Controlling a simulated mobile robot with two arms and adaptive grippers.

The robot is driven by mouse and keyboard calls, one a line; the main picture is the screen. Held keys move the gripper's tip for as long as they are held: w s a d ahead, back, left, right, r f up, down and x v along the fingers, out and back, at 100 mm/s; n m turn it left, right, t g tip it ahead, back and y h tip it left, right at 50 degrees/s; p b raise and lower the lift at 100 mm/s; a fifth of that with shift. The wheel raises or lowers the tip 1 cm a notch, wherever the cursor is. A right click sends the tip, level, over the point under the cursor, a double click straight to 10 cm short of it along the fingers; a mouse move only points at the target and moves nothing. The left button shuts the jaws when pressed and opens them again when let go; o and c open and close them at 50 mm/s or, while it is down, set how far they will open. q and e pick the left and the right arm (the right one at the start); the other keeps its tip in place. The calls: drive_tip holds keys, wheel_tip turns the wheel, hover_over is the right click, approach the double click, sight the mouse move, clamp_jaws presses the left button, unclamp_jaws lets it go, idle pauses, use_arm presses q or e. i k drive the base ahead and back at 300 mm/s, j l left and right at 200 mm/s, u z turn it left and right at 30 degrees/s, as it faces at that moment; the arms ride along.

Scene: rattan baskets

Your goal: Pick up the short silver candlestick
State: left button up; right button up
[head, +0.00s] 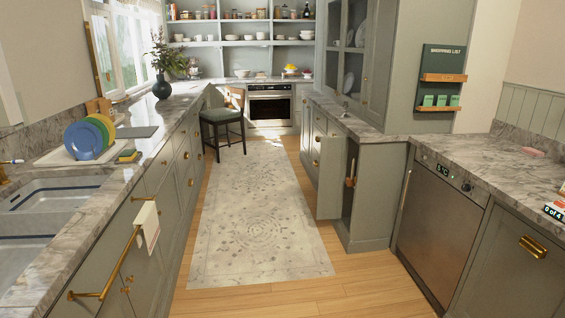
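I cannot make out the short silver candlestick in the head view. A tiny upright object (346,107) stands on the right-hand counter beside the tall cabinet, too small to identify. Neither of my grippers is in view.
A patterned rug (255,215) lies on the clear floor between two counter runs. A stool (223,125) stands near the oven (270,106). A cabinet door (331,178) on the right stands open into the aisle. Coloured plates (84,140) stand by the sink (45,197).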

sight(344, 115)
drive_tip(key=i, duration=0.85)
drive_tip(key=i+j+z, duration=0.1)
drive_tip(key=i, duration=0.7)
drive_tip(key=i+j, duration=0.2)
drive_tip(key=i, duration=0.65)
drive_tip(key=i+l+z, duration=0.15)
drive_tip(key=i, duration=0.5)
drive_tip(key=i+z, duration=0.2)
drive_tip(key=i, duration=0.4)
drive_tip(key=i+j+z, duration=0.15)
drive_tip(key=i, duration=0.5)
drive_tip(key=i+j+z, duration=0.2)
drive_tip(key=i, duration=0.45)
drive_tip(key=l, duration=0.1)
